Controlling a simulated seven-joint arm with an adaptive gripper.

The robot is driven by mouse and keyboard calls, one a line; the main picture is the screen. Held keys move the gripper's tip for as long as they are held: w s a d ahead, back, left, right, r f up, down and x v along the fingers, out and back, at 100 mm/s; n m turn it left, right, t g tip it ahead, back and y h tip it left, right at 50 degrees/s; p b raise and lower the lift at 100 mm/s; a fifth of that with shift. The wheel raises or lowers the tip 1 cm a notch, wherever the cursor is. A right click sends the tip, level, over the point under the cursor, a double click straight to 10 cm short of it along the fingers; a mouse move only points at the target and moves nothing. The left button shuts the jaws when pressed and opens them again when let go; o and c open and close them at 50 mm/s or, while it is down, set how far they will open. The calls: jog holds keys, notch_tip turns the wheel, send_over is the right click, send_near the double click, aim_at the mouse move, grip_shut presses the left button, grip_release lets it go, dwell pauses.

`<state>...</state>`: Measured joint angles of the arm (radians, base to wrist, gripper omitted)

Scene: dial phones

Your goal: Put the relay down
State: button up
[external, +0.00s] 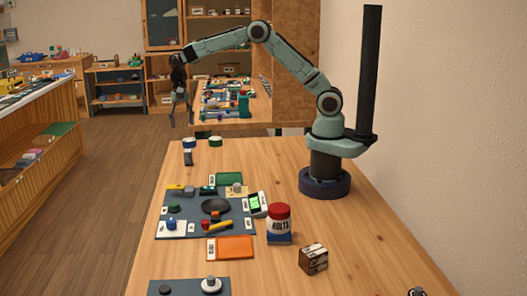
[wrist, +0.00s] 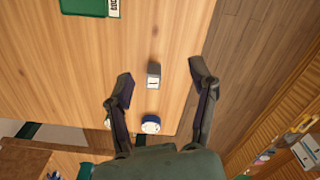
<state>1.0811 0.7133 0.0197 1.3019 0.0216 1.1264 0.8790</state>
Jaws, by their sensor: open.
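My gripper (external: 181,122) hangs beyond the far left end of the wooden table in the external view, fingers pointing down, open and empty. In the wrist view my gripper (wrist: 159,74) has its two fingers wide apart. A small dark grey block with a white label (wrist: 154,77) shows between them, standing on the table below. It may be the relay, but I cannot be sure. The same block (external: 188,157) stands near the table's far left edge in the external view, apart from the fingers.
A blue-and-white round piece (wrist: 151,124) is close to the block; a green one (external: 215,142) is to its right. A green tray (external: 230,178), a grey board (external: 180,232) with several parts, an orange tray (external: 231,248) and a red-capped jar (external: 279,224) are nearer. Bare wood lies around the block.

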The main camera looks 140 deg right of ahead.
jog(key=w+a+r+n, duration=0.2)
jog(key=a+r+n, duration=0.15)
jog(key=a, duration=0.55)
jog(key=w+a+r+n, duration=0.1)
jog(key=a+r+n, duration=0.25)
jog(key=a, duration=0.45)
jog(key=w+a+r+n, duration=0.2)
jog(key=a+n, duration=0.3)
jog(key=a, duration=0.4)
jog(key=s+a+f+n, duration=0.2)
jog(key=s+a+n, duration=0.9)
jog(key=s+a, duration=0.4)
jog(key=shift+a+f+n+y, duration=0.2)
jog(key=shift+a+n+y, duration=0.2)
jog(key=shift+a, duration=0.5)
